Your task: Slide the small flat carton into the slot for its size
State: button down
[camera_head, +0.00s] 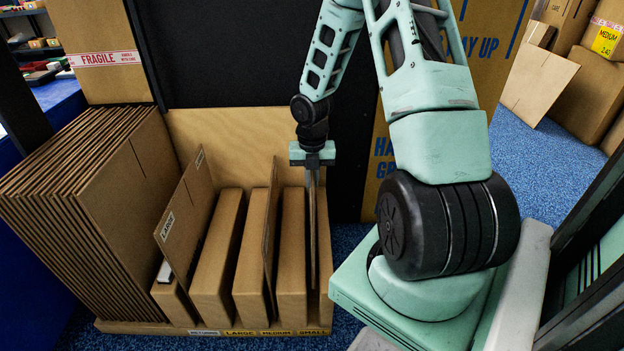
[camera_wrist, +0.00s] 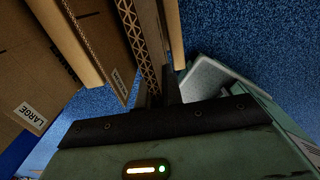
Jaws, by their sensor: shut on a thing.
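My gripper (camera_head: 313,168) points down over the right end of the slotted rack and is shut on the top of the small flat carton (camera_head: 313,240). The carton stands upright, edge-on, between the rack's two rightmost dividers, above the SMALL label (camera_head: 318,331). Whether its lower edge touches the slot floor cannot be told. In the wrist view the fingers (camera_wrist: 157,92) grip the carton, whose corrugated edge (camera_wrist: 141,45) shows. The rack's front strip also has a MEDIUM label (camera_head: 275,332) and a LARGE label (camera_head: 240,333).
A medium-slot carton (camera_head: 270,215) stands left of the gripper. A carton marked LARGE (camera_head: 187,220) leans further left. A black panel (camera_head: 230,50) rises behind. Blue floor (camera_head: 550,175) lies clear at right.

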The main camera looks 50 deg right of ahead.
notch_tip(320, 180, down, 20)
jog(key=b, duration=1.2)
dwell(0.9)
jog(key=c, duration=1.5)
grip_release()
notch_tip(320, 180, up, 17)
jog(key=p, duration=0.8)
jog(key=shift+r+p, duration=0.2)
jog(key=shift+p, duration=0.1)
